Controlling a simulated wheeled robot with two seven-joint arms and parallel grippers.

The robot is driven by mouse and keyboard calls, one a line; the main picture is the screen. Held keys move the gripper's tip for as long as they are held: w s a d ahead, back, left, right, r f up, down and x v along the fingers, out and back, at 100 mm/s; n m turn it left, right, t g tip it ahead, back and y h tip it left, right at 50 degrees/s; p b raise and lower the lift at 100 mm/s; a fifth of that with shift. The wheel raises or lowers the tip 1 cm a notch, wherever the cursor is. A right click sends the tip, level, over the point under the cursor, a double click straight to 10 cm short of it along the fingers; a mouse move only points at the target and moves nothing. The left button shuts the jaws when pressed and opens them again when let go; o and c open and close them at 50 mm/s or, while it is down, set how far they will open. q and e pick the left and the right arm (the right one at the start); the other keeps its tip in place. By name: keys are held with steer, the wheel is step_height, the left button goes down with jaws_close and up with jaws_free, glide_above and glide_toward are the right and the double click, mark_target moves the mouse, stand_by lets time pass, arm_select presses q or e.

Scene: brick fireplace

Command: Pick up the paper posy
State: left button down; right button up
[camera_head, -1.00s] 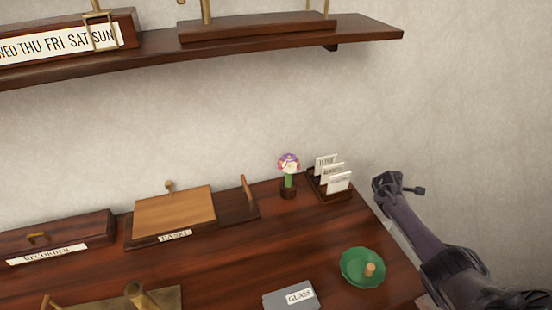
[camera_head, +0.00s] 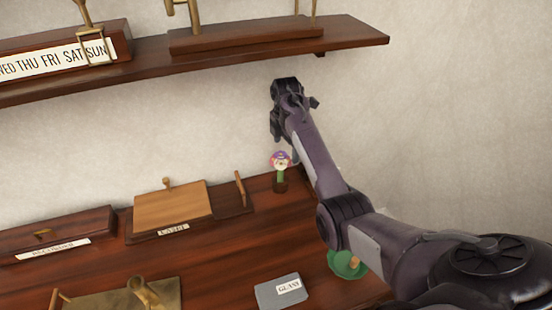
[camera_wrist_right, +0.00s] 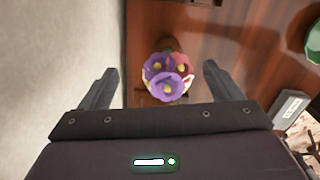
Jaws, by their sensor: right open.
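The paper posy (camera_head: 281,161) has purple and red flowers on a green stem and stands upright in a small dark base at the back of the desk. It also shows in the right wrist view (camera_wrist_right: 168,76), seen from above between the two fingers. My right gripper (camera_head: 275,130) is above the posy in the head view. In the right wrist view my right gripper (camera_wrist_right: 160,85) is open, with one finger on each side of the flowers and no visible contact. My left gripper is not in view.
A wall shelf (camera_head: 240,52) runs above the desk, near my right gripper. A green dish (camera_head: 345,266) is partly behind my right arm. The card holder is hidden.

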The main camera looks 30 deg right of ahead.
mark_target(281, 165)
steer(key=shift+a+r+n, duration=0.15)
steer(key=shift+a, duration=0.35)
steer(key=shift+a+r+n, duration=0.15)
steer(key=shift+a, duration=0.3)
steer(key=shift+s+a+f+y, duration=0.1)
steer(key=shift+s+a+y, duration=0.05)
steer(key=shift+a+y, duration=0.15)
steer(key=f, duration=0.2)
steer(key=f+p, duration=0.1)
steer(key=f, duration=0.2)
steer(key=f+p, duration=0.1)
steer(key=f, duration=0.1)
steer(key=shift+s+d+f, duration=0.1)
steer(key=shift+d+f, duration=0.15)
steer(key=shift+f, duration=0.05)
steer(key=c, duration=1)
steer(key=shift+r, duration=0.15)
